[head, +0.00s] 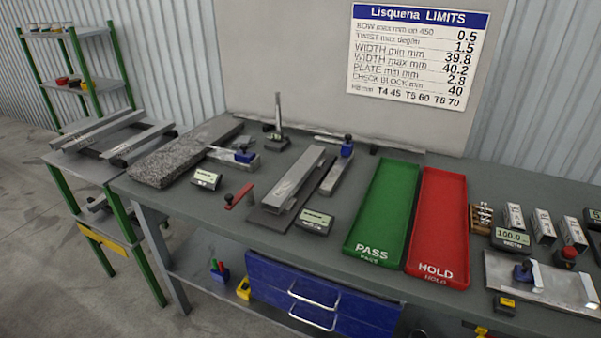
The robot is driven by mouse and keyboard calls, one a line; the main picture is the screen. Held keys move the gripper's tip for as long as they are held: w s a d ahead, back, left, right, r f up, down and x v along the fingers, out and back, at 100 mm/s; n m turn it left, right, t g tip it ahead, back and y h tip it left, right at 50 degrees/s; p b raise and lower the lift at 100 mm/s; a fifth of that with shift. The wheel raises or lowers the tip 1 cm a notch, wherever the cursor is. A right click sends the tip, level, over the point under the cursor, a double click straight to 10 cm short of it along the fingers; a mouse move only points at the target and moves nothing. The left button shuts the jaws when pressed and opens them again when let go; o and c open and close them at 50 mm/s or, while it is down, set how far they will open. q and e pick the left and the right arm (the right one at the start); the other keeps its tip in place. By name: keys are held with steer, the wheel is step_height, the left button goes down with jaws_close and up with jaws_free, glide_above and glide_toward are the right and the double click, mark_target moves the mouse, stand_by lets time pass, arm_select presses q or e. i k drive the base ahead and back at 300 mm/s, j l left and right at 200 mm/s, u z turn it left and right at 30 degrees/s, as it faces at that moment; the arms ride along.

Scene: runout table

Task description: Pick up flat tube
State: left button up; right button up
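Long grey metal tubes lie on the side table (57,159) at the left: one tube (103,130) at the back and another tube (138,141) in front, with dark ends. Another light grey rectangular tube (299,178) lies lengthwise on a dark plate (262,219) in the middle of the workbench. I cannot tell which of these is the flat tube. Neither of my grippers is in view.
On the workbench are a speckled stone slab (160,170), small displays (206,179) (316,221), a green PASS tray (383,205) and a red HOLD tray (440,220), both empty. Blocks (543,226) and a metal plate (560,285) crowd the right. A shelf rack (85,88) stands far left.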

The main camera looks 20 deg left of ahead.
mark_target(276, 200)
steer(key=i+j+z, duration=0.1)
steer(key=j+z, duration=0.5)
steer(key=z, duration=0.2)
steer(key=j+z, duration=0.4)
